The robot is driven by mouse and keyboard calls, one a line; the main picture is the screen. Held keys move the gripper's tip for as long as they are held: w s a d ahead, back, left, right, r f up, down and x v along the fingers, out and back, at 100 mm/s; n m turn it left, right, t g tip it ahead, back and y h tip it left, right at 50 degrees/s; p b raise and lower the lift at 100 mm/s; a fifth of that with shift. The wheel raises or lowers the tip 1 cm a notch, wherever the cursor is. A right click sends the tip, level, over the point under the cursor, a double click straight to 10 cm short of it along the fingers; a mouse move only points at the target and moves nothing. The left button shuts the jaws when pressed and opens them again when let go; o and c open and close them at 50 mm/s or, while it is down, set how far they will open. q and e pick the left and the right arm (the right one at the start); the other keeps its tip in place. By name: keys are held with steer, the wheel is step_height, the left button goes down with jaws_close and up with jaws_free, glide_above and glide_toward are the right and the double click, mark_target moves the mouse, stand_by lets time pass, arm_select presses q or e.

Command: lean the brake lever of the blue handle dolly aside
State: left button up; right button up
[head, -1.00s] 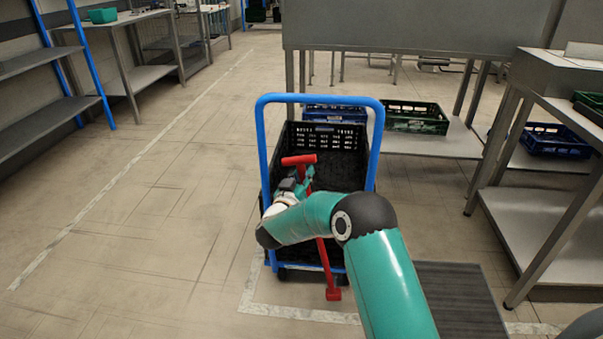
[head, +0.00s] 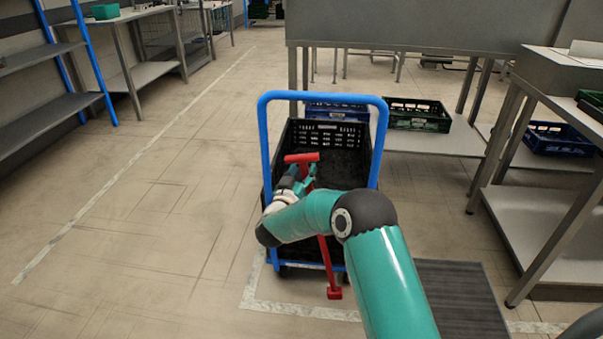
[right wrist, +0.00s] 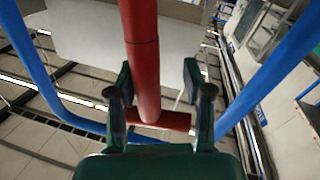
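The blue handle dolly (head: 264,150) stands ahead of me, with its blue handle bar upright. Its red brake lever (head: 327,264) slants from a T-shaped top at upper left to a foot at lower right. My right gripper (head: 305,180) is at the upper part of the lever, just below the crossbar. In the right wrist view, the red lever shaft (right wrist: 140,50) passes between the fingers of my right gripper (right wrist: 158,82), closer to the left finger. The fingers are apart, with a gap on the right side. My right forearm hides the lever's middle. My left gripper is out of view.
A black crate (head: 292,140) sits on the dolly behind the lever. A table with a lower shelf (head: 540,225) stands on the right. A green crate (head: 418,115) and blue crates stand behind. Floor on the left is clear.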

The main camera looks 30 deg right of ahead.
steer(key=shift+a, duration=0.1)
steer(key=v, duration=1.1)
steer(key=shift+s+a+f, duration=0.15)
steer(key=shift+s+a, duration=0.15)
